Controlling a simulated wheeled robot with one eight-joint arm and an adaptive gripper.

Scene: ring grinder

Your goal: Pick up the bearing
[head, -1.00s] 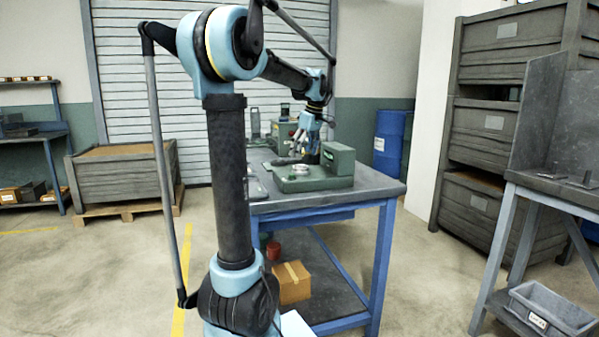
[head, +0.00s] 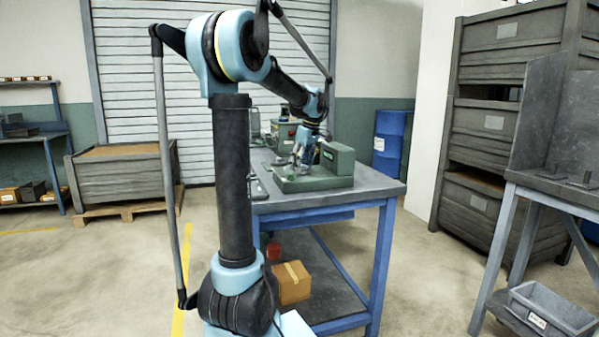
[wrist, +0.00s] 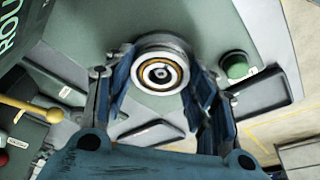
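The bearing (wrist: 160,73) is a round silver ring with a tan inner ring, seated on the green ring grinder (wrist: 195,20) in the wrist view. My gripper (wrist: 160,97) is open, with its blue fingers on the left and right sides of the bearing. I cannot tell whether the fingers touch it. In the head view my gripper (head: 303,162) is low over the green machine (head: 338,165) on the blue-legged table, and the bearing is hidden behind it or too small to make out.
The table (head: 375,185) has a clear right edge. A blue barrel (head: 388,140) stands behind the table.

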